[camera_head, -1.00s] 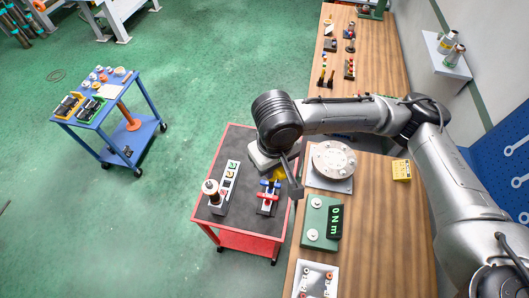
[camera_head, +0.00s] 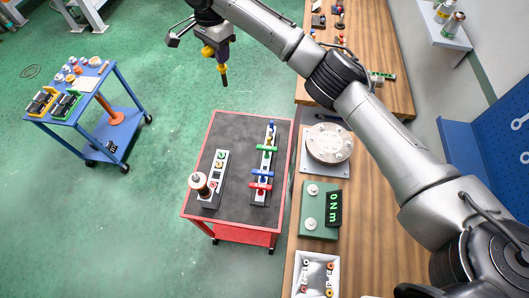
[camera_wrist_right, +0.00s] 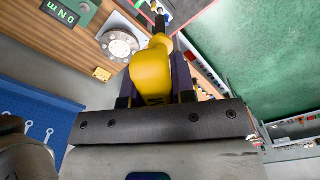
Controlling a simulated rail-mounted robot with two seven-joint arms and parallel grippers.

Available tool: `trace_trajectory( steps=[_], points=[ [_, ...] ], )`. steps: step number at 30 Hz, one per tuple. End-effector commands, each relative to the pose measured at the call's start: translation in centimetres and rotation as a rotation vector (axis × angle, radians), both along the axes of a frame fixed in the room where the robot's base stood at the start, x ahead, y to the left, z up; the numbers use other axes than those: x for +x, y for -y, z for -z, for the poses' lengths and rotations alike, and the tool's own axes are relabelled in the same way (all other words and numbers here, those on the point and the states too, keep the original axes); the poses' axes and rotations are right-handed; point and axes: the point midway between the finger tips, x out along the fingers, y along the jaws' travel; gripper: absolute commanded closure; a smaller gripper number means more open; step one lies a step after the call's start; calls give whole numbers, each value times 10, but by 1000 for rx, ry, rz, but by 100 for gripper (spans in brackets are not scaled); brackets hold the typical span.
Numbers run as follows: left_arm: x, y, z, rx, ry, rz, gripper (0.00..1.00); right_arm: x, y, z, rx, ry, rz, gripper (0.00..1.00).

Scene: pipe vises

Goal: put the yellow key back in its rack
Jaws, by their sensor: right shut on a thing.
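My right gripper (camera_head: 213,45) is shut on the yellow key (camera_head: 207,51), high over the green floor beyond the red cart. The key's dark shaft points down. In the right wrist view the yellow key (camera_wrist_right: 152,75) sits between the purple fingers and its shaft points away from the gripper. On the red cart stands a long rack (camera_head: 260,192) holding a green key (camera_head: 266,148), a blue key (camera_head: 262,172) and a red key (camera_head: 260,186). The right gripper is apart from this rack. My left gripper is not in view.
The red cart (camera_head: 195,213) also carries a white-topped block (camera_head: 216,177) with coloured marks and a knob. A wooden bench (camera_head: 367,220) to its right bears a round flange (camera_head: 330,143) and a green torque display unit (camera_head: 318,222). A blue cart (camera_head: 81,113) stands left.

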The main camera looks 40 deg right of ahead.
Motion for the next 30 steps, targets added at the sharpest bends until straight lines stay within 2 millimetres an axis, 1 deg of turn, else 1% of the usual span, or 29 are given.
trace_trajectory(
  steps=[1,3,6,10,11,13,14,20,23,24,26,27,29,30],
  points=[
    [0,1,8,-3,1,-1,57,5,13,28,6,-10,100,100],
    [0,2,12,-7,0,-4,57,9,30,55,8,-9,222,100],
    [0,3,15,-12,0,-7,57,10,43,82,9,-7,331,100],
    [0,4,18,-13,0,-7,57,9,54,110,9,-7,423,100],
    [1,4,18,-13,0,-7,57,9,54,112,12,-2,434,100],
    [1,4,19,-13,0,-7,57,7,59,125,10,-7,468,100],
    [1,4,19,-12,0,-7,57,8,60,127,10,-1,479,100],
    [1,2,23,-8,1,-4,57,2,69,158,8,-2,559,100],
    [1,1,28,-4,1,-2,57,-5,75,190,4,-6,623,100],
    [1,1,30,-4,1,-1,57,-9,80,206,-1,-7,657,100],
    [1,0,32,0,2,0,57,-16,82,231,1,-7,706,100],
    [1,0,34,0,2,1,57,-21,82,247,2,-5,739,100],
    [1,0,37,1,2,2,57,-31,83,274,2,-6,785,100],
    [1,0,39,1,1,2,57,-38,83,291,2,-6,815,100]
  ],
)
